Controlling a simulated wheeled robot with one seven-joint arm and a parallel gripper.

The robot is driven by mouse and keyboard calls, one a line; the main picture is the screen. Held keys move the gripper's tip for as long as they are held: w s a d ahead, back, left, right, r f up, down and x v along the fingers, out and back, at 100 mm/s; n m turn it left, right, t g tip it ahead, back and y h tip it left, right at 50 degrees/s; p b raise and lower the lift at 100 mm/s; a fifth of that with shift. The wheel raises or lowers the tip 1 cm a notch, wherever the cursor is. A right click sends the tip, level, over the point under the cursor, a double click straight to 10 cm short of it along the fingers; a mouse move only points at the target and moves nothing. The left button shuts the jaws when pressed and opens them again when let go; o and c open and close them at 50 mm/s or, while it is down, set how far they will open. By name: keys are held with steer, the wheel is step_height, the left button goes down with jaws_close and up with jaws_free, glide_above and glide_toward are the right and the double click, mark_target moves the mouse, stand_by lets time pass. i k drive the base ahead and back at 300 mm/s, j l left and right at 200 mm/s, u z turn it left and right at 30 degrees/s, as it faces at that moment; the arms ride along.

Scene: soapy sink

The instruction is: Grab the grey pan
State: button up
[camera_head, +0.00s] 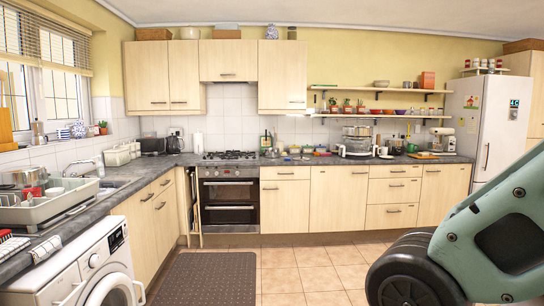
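I cannot pick out a grey pan for certain in this view. The sink (110,184) is set in the dark worktop on the left, and its inside is mostly hidden by the low viewing angle. A grey dish rack (45,215) stands beside it at the near left. It holds a red and silvery item (32,177) and other dishes, too small to name surely. My gripper is not in view; only a green and black part of my own body shows at the lower right.
A white washing machine (85,270) stands under the left worktop. An oven (229,200) with a hob (229,155) is at the back. A white fridge (490,125) stands at the right. A dark mat (210,277) lies on the open tiled floor (300,272).

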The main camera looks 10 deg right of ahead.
mark_target(270, 152)
steer(key=i, duration=2.2)
steer(key=i+z, duration=0.1)
steer(key=i, duration=2.1)
steer(key=i+j, duration=0.1)
steer(key=i, duration=2.1)
